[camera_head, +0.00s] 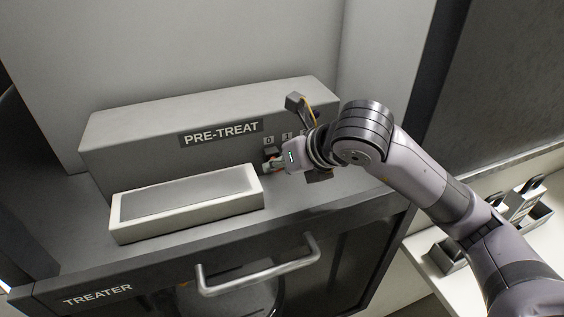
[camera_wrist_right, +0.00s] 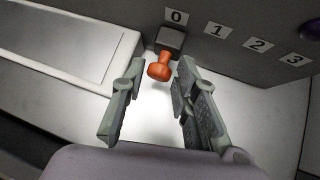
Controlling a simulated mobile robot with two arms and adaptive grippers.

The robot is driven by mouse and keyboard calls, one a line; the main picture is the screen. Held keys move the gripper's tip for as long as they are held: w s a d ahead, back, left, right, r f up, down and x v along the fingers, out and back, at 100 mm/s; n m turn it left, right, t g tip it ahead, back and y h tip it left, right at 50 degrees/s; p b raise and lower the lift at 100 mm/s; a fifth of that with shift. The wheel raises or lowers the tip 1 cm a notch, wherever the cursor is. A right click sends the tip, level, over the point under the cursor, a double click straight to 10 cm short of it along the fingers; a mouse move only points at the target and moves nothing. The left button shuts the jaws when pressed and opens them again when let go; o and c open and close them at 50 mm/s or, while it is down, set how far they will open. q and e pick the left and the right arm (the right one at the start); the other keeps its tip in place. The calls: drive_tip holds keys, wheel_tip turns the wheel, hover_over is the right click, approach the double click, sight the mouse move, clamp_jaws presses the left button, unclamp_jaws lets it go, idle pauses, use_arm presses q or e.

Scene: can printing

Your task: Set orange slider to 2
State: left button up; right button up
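The orange slider knob (camera_wrist_right: 159,68) sticks out of a dark block below the "0" label (camera_wrist_right: 176,16) in the right wrist view. My right gripper (camera_wrist_right: 155,88) is open, with one finger on each side of the knob and gaps visible between. In the head view my right gripper (camera_head: 270,163) is at the front face of the PRE-TREAT unit (camera_head: 130,152), by the number labels, and the knob is hard to make out there. The "2" label (camera_wrist_right: 257,45) is to the right of the knob, between "1" and "3". My left gripper is not in view.
A pale tray (camera_head: 240,207) stands left of my right gripper in front of the unit. The treater cabinet's handle (camera_head: 258,275) juts out below. Right of the knob, the strip under the labels looks clear. Metal holders (camera_head: 521,205) are at the far right.

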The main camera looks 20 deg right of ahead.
clamp_jaws()
idle(0.3)
drive_tip(key=shift+d, duration=0.1)
drive_tip(key=d+b, duration=0.2)
drive_tip(key=d, duration=0.1)
drive_tip(key=d+b, duration=0.2)
drive_tip(key=d, duration=0.2)
drive_tip(key=shift+w+d+f+b, duration=0.1)
drive_tip(key=shift+d+f+b, duration=0.1)
drive_tip(key=shift+b, duration=0.2)
drive_tip(key=shift+d+r, duration=0.1)
drive_tip(key=shift+d, duration=0.15)
drive_tip(key=shift+r, duration=0.15)
drive_tip(key=shift+o, duration=2)
unclamp_jaws()
